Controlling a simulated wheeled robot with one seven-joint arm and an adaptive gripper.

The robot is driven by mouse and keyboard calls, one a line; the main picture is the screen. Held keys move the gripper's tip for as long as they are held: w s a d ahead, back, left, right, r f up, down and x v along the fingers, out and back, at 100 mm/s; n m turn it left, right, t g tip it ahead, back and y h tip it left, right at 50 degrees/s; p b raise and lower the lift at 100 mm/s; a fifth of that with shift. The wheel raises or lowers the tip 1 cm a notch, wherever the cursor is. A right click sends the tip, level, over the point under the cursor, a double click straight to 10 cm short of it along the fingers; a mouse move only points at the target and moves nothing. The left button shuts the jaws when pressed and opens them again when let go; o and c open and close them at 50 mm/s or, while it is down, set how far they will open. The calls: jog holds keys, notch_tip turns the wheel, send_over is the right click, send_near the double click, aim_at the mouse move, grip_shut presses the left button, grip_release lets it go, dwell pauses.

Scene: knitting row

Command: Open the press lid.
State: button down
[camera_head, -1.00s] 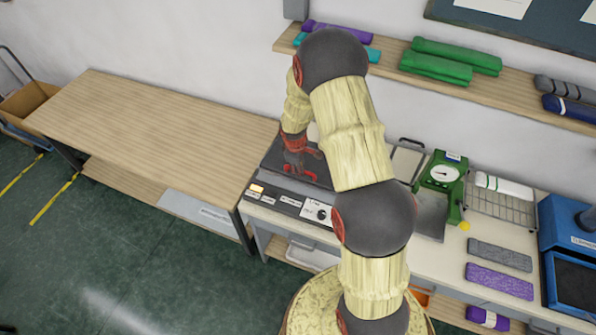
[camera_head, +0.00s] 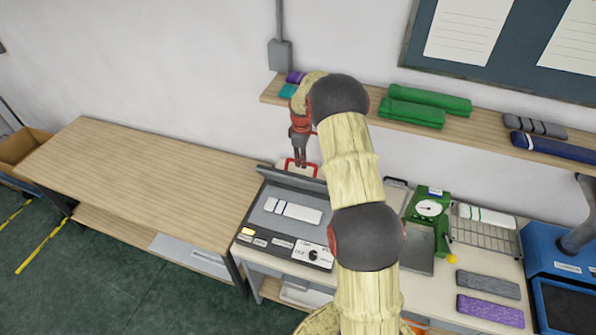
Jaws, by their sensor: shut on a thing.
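The press (camera_head: 265,220) is a dark flat box at the left end of the right-hand bench, with a control panel along its front. Its lid (camera_head: 292,182) stands raised at the back edge, seen nearly edge-on. A white folded piece (camera_head: 293,211) with a dark stripe lies on the exposed grey bed. The lid's red handle (camera_head: 287,168) is at the top of the lid. My gripper (camera_head: 300,163) points down and is shut on the handle. My arm hides the right end of the lid.
A bare wooden table (camera_head: 140,175) stands left of the press. A green scale (camera_head: 427,208), a wire rack (camera_head: 484,230) and knit pieces (camera_head: 488,286) sit to the right. A wall shelf (camera_head: 455,128) with rolled fabric hangs behind my arm.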

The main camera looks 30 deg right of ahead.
jog(key=shift+w+d+f+b, duration=0.1)
jog(key=shift+w+d+b, duration=0.1)
jog(key=shift+w+d, duration=0.35)
jog(key=shift+w+d+f+b, duration=0.15)
jog(key=shift+w+d, duration=0.1)
jog(key=shift+d, duration=0.5)
jog(key=shift+r, duration=0.1)
jog(key=c, duration=2.2)
grip_release()
jog(key=shift+c, duration=0.2)
jog(key=shift+o, duration=1.3)
jog(key=shift+w+d, duration=0.2)
jog(key=shift+w, duration=0.05)
jog(key=shift+o, duration=0.7)
jog(key=shift+s+a+r, duration=0.1)
jog(key=shift+a+r, duration=0.05)
jog(key=shift+r, duration=0.1)
